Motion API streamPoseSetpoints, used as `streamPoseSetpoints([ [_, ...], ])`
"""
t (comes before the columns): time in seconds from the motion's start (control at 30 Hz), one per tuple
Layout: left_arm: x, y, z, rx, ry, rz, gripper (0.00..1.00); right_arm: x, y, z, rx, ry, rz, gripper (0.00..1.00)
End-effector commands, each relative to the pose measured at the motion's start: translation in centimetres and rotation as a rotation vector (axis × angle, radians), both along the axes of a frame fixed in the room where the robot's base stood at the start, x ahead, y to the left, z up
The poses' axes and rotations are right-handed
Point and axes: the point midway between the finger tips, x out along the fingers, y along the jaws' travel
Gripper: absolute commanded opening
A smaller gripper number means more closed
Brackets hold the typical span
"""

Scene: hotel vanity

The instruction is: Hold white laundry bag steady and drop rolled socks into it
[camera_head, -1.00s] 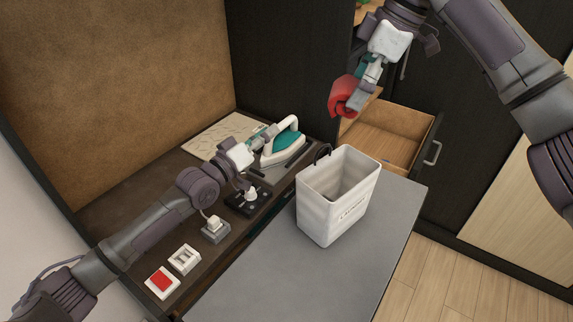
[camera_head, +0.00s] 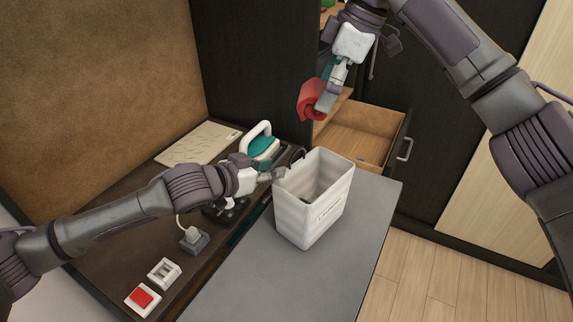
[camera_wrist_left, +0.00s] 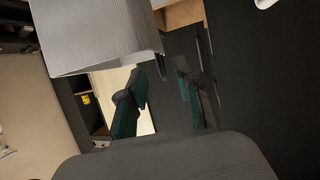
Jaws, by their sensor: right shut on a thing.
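The white laundry bag (camera_head: 300,222) stands upright on the grey surface, its top open, lettering on its front. Its dark handle (camera_head: 298,156) shows at the left rim. In the left wrist view the bag (camera_wrist_left: 100,35) fills the upper left. My left gripper (camera_head: 280,173) is beside the bag's left rim near the handle; its fingers (camera_wrist_left: 160,95) are apart with nothing between them. My right gripper (camera_head: 320,97) is shut on the red rolled socks (camera_head: 309,101) and holds them in the air above and behind the bag.
An iron with a teal body (camera_head: 262,146) stands on the dark counter behind my left arm. A plug and socket (camera_head: 194,238) and a red switch (camera_head: 142,298) lie nearer. An open wooden drawer (camera_head: 350,148) is behind the bag. The grey surface (camera_head: 260,275) in front is clear.

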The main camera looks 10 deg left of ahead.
Motion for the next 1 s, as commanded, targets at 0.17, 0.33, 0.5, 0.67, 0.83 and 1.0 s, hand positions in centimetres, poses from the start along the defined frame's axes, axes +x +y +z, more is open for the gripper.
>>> streamPoseSetpoints([
  [0.17,2.7,-2.2,-1.3,-0.002,0.0,-0.001,0.33,0.0,0.0,0.0,0.0,0.0,0.0,0.56],
  [0.33,4.9,-3.8,-2.4,-0.001,0.0,-0.002,0.33,0.0,0.0,0.0,0.0,0.0,0.0,0.56],
  [0.5,6.3,-4.8,-3.2,-0.002,0.0,-0.001,0.33,0.0,0.0,0.0,0.0,0.0,0.0,0.56],
  [0.67,6.8,-5.1,-3.5,-0.001,0.0,-0.002,0.33,0.0,0.0,0.0,0.0,0.0,0.0,0.56],
  [0.83,6.8,-5.1,-3.5,-0.002,0.0,-0.001,0.33,0.0,0.0,0.0,0.0,0.0,0.0,0.56],
  [1.0,6.8,-5.1,-3.5,-0.002,0.0,-0.001,0.18,0.0,0.0,0.0,0.0,0.0,0.0,0.56],
])
